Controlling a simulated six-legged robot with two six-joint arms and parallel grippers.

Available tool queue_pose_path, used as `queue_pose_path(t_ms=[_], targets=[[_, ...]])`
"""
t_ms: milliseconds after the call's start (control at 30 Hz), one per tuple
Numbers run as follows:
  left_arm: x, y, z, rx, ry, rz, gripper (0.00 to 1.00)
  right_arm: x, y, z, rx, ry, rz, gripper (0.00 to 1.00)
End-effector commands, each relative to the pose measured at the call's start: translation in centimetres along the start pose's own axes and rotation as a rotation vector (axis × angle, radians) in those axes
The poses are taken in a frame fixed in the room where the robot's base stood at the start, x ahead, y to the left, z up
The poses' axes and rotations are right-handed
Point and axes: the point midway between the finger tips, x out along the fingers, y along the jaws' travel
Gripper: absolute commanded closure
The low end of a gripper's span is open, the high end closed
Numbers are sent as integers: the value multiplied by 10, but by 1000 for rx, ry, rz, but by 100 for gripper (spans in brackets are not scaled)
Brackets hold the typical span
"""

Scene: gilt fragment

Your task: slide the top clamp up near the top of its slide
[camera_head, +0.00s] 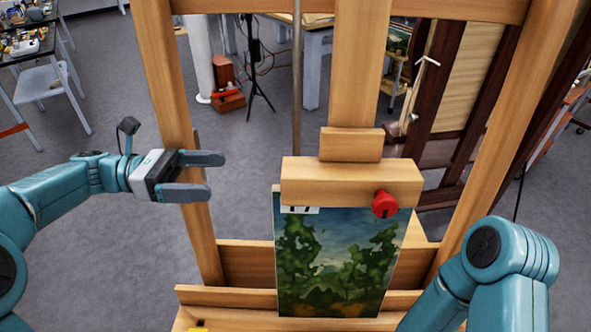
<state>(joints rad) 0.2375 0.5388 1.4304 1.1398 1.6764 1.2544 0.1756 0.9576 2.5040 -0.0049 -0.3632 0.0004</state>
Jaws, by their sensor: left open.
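A wooden easel stands in front of me. Its top clamp (352,182) is a wooden block with a red knob (384,204) on its right side. The clamp sits low on the vertical central slide (358,70), at the top edge of a painting of trees (340,262). My left gripper (222,174) is open and empty, its two fingers pointing right, left of the clamp and apart from it, by the easel's left post. My right arm (495,270) shows at the lower right; its gripper is not in view.
The easel's left post (176,90), right post (500,130) and top crossbar (445,9) frame the space around the slide. A ledge (235,300) runs below the painting. Behind are a table (25,45), a chair (48,82) and a red box (228,100).

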Motion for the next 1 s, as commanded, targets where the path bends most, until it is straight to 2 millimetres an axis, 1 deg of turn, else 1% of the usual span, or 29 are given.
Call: queue_pose_path(t_ms=[33,167,300,500,600,700,800,1000], targets=[[6,-1,-3,1,0,-2,6,7,2,0,0,-1,0,57],[32,-4,-7,3,2,-5,6,23,8,0,0,-1,0,57],[66,-5,-8,2,2,-6,6,39,14,0,1,-1,0,57],[114,-4,-5,3,1,-5,6,58,21,-1,0,-1,0,57],[134,-3,-4,2,2,-5,6,63,23,-1,0,-1,0,57],[148,-2,-3,2,1,-3,6,66,24,-1,0,-1,0,57],[156,-1,-2,1,1,-3,6,68,25,-1,0,-1,0,57],[161,1,0,0,1,0,6,68,25,-1,0,-1,0,57]])
